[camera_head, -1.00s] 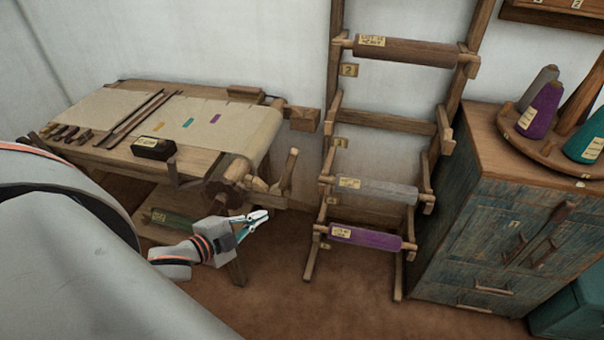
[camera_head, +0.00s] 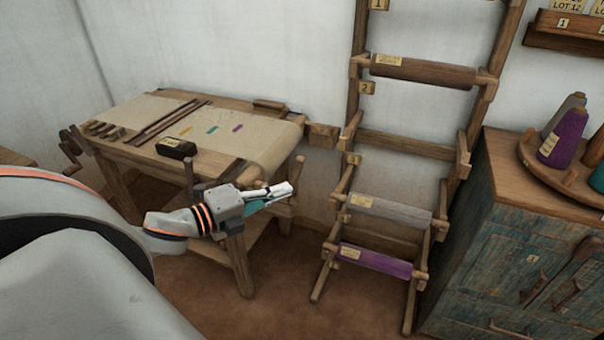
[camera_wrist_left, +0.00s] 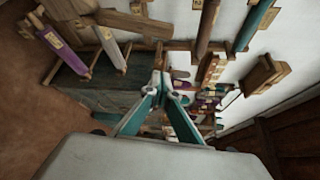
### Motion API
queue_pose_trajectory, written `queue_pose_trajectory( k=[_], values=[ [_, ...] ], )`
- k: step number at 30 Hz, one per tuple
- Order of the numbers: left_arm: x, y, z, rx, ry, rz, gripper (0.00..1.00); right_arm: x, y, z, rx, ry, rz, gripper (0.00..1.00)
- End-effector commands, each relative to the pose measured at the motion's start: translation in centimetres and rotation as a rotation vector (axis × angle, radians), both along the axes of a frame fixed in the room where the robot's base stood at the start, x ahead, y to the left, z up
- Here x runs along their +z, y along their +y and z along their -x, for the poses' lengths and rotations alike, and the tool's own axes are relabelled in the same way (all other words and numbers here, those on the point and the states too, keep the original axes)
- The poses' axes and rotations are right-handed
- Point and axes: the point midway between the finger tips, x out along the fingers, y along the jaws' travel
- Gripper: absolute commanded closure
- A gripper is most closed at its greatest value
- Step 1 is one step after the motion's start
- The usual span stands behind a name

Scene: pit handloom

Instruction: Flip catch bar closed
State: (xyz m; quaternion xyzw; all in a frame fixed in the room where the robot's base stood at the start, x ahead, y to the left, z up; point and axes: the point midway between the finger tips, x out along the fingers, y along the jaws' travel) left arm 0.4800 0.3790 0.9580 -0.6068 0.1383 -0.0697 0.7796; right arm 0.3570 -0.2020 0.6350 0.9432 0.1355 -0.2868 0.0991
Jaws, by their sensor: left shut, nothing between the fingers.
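My left gripper (camera_head: 288,190) is shut and empty in front of the right end of the loom table (camera_head: 225,148). In the head view it overlaps the beam end and an upright wooden lever (camera_head: 297,168); contact cannot be told. Another upright wooden piece (camera_head: 188,172) stands at the table's front edge. I cannot tell for sure which wooden part is the catch bar; the gripper and wrist hide part of this corner. In the left wrist view the teal fingers (camera_wrist_left: 160,80) meet at their tips with nothing between them. My right gripper is not in view.
A ladder-like rack with a brown roll (camera_head: 422,72), a grey roll (camera_head: 390,210) and a purple roll (camera_head: 375,260) stands right of the loom. A blue-green cabinet (camera_head: 510,235) is farther right. A dark block (camera_head: 177,148) sits on the table. Floor before the rack is clear.

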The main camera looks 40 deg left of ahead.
Motion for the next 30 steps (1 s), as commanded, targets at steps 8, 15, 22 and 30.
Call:
queue_pose_trajectory(
  k=[8,15,22,30],
  values=[
    [0.0,0.0,0.0,0.000,0.000,0.001,1.00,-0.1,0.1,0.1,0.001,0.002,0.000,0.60],
    [-0.1,-0.4,-1.3,-0.002,-0.003,0.001,1.00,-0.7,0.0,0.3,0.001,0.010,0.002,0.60],
    [-0.4,-1.0,-3.6,0.000,-0.003,0.001,1.00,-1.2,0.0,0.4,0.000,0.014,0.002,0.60],
    [-0.8,-1.8,-6.3,0.001,-0.002,0.002,1.00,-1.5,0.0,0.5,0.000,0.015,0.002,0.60]
  ],
)
